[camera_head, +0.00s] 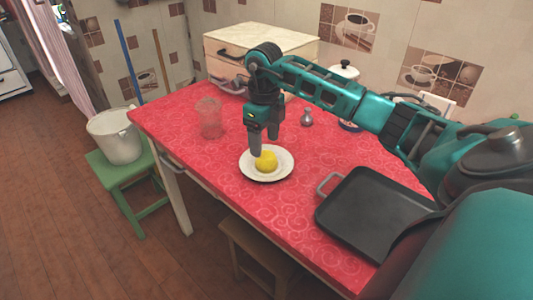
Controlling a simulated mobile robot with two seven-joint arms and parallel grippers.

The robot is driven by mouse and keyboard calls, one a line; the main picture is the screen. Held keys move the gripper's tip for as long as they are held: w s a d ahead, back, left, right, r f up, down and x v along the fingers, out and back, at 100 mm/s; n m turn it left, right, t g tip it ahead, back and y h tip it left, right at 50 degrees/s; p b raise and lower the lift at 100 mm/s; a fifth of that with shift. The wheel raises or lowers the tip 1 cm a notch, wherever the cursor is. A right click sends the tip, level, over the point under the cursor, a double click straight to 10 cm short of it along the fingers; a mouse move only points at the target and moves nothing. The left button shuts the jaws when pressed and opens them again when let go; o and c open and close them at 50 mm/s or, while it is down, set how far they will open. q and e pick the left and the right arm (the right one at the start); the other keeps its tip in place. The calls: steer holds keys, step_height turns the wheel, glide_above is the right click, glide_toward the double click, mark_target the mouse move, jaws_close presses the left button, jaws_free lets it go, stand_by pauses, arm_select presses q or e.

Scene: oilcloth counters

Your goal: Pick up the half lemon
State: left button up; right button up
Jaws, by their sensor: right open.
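The half lemon (266,161) is a small yellow piece on a white plate (284,172), which lies near the front edge of the red counter. My right gripper (264,145) points down just above and behind the lemon, and one finger overlaps the lemon's left side in the picture. Its jaws are open and hold nothing. Whether a finger touches the lemon cannot be told. My left gripper is not in the picture.
A dark tray (372,215) lies right of the plate on the red table (185,122). A clear glass (210,118) stands to the left and a small shaker (307,117) behind. A bread box (240,50) stands at the back. A white bucket (115,137) sits on a green stool (118,175).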

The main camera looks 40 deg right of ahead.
mark_target(266, 152)
steer(key=f, duration=0.5)
steer(key=shift+s+f+b, duration=0.15)
steer(key=shift+s+b, duration=0.1)
steer(key=shift+b, duration=0.15)
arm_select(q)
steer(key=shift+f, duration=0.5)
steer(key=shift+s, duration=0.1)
arm_select(e)
steer(key=c, duration=0.7)
arm_select(q)
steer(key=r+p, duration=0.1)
steer(key=p, duration=0.1)
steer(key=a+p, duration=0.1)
steer(key=p, duration=0.1)
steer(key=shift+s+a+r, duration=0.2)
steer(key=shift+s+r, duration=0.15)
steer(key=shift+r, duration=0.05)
arm_select(e)
step_height(266, 152, up, 20)
